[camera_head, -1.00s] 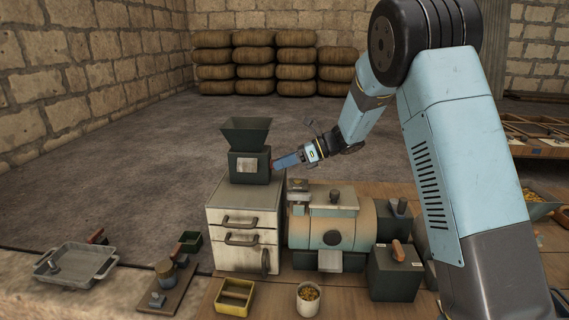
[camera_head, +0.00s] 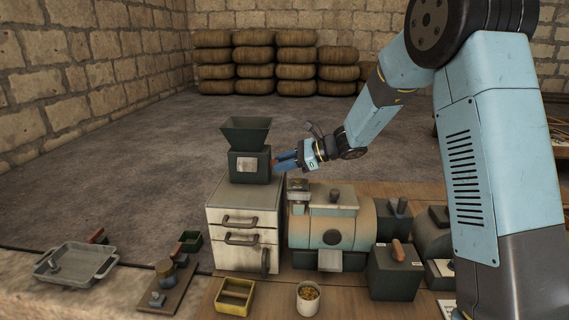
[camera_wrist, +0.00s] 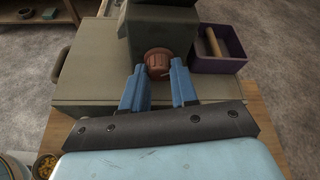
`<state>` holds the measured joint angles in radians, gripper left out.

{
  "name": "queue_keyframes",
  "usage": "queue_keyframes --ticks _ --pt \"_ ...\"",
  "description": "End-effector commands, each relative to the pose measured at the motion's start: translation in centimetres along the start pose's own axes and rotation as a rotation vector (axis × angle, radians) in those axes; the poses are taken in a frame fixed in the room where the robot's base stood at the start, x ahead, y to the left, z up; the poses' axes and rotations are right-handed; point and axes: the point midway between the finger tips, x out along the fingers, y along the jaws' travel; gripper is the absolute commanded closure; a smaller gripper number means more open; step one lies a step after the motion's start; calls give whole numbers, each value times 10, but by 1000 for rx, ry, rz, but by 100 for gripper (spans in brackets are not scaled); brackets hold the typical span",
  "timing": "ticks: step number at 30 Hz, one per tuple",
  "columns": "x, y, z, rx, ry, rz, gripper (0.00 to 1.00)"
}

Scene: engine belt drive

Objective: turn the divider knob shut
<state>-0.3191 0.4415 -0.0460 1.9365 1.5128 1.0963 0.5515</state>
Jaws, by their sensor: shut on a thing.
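The divider is a dark green box with a square hopper (camera_head: 246,130) on top and a pale label on its front. It stands on a grey-white drawer cabinet (camera_head: 243,216). The divider knob (camera_wrist: 158,62) is round and reddish brown, on the side of the box that faces my gripper. My gripper (camera_wrist: 158,74) has blue fingers, one on each side of the knob, and is shut on it. In the head view my gripper (camera_head: 279,162) reaches the divider's right side from the right. The knob is mostly hidden there by the fingers.
A large drum machine (camera_head: 331,222) stands right of the cabinet. A purple bin (camera_wrist: 219,50) with a tan rod sits beside the divider in the wrist view. A cup of yellow bits (camera_head: 308,298) and a yellow tray (camera_head: 235,296) stand in front. Open floor lies behind.

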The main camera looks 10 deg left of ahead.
Motion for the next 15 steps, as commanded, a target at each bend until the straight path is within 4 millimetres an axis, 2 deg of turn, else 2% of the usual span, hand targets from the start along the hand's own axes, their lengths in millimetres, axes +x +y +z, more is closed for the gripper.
queue_keyframes --ticks 15 --pt "0 4 -1 -446 13 -194 100"
